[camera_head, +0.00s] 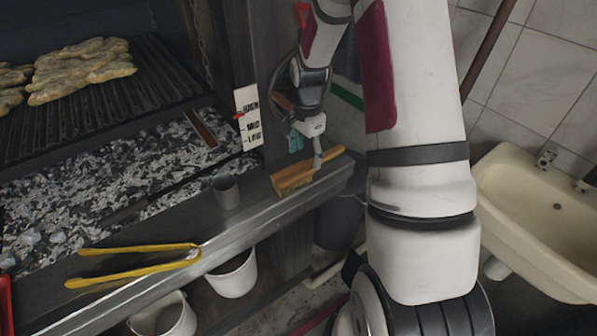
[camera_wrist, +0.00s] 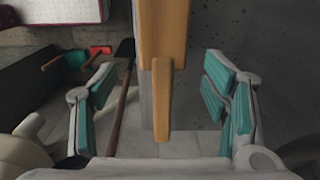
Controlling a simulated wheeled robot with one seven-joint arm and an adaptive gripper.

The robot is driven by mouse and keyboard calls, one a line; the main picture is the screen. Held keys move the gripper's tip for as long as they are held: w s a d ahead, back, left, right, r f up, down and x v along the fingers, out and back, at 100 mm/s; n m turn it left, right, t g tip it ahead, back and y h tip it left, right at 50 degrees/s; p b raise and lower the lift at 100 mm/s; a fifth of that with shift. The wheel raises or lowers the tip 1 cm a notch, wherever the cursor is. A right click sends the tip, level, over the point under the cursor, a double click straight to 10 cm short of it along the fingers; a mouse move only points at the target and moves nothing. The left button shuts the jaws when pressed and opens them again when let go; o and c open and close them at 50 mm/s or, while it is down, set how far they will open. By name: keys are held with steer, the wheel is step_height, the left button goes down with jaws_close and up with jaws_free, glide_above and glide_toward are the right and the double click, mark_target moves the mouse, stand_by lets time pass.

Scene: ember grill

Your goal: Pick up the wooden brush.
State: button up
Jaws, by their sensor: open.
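The wooden brush (camera_head: 292,179) lies on the metal front ledge of the grill, near the ledge's right end. Its pale bristles face the front, and its handle runs to the right. My gripper (camera_head: 307,150) is at the handle end, pointing down. In the wrist view the brush (camera_wrist: 163,35) runs down the middle, its narrow handle between the two teal-padded fingers of my gripper (camera_wrist: 160,82). The fingers are wide apart, with a gap on each side of the handle. My arm and gripper partly hide the handle in the head view.
A small grey cup (camera_head: 226,192) stands on the ledge left of the brush. Yellow tongs (camera_head: 140,262) lie further left. Charcoal (camera_head: 110,190) and a grate with meat (camera_head: 82,70) are behind. White buckets (camera_head: 233,275) stand below; a sink (camera_head: 540,215) is at right.

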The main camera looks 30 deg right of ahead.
mark_target(306, 164)
steer(key=shift+w+d+f+p, duration=0.15)
steer(key=shift+f+p, duration=0.3)
steer(key=shift+f, duration=2.25)
steer(key=shift+c, duration=0.5)
steer(key=c, duration=1.3)
